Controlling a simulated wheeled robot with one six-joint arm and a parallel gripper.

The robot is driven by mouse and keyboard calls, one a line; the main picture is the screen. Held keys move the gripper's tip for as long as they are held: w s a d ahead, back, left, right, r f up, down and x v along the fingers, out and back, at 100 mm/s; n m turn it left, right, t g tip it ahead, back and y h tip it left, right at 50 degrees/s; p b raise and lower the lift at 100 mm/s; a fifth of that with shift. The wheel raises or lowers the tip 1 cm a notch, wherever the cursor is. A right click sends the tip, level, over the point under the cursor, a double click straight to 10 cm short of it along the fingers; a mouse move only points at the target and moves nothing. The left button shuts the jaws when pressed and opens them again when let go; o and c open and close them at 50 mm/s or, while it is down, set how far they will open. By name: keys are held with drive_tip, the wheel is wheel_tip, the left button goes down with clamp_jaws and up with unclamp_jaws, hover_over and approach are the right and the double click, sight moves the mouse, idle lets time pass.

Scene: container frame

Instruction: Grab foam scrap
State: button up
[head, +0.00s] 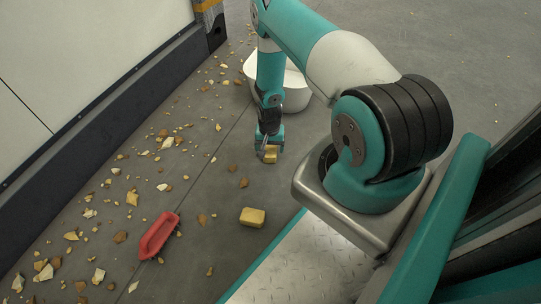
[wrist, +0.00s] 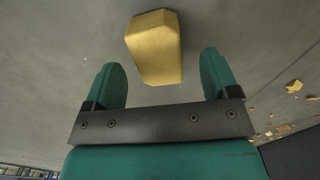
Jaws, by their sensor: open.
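In the wrist view the foam scrap (wrist: 154,48) is a blocky yellow piece, ahead of and between my two teal fingers, with a clear gap on both sides. My gripper is open and holds nothing. The fingers point down towards the floor.
A white tub (head: 291,92) stands behind my arm and is partly hidden by it. A red tray (head: 158,235) lies on the floor at left. Small tan fragments (head: 132,198) are scattered between it and the pale wall panel (head: 75,55). The floor at upper right is mostly clear.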

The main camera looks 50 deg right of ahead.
sight(270, 150)
wheel_tip(270, 150, down, 4)
drive_tip(key=shift+r+b, duration=0.1)
drive_tip(key=shift+b, duration=1)
drive_tip(key=shift+r, duration=0.1)
drive_tip(key=c, duration=1)
drive_tip(key=shift+r, duration=0.1)
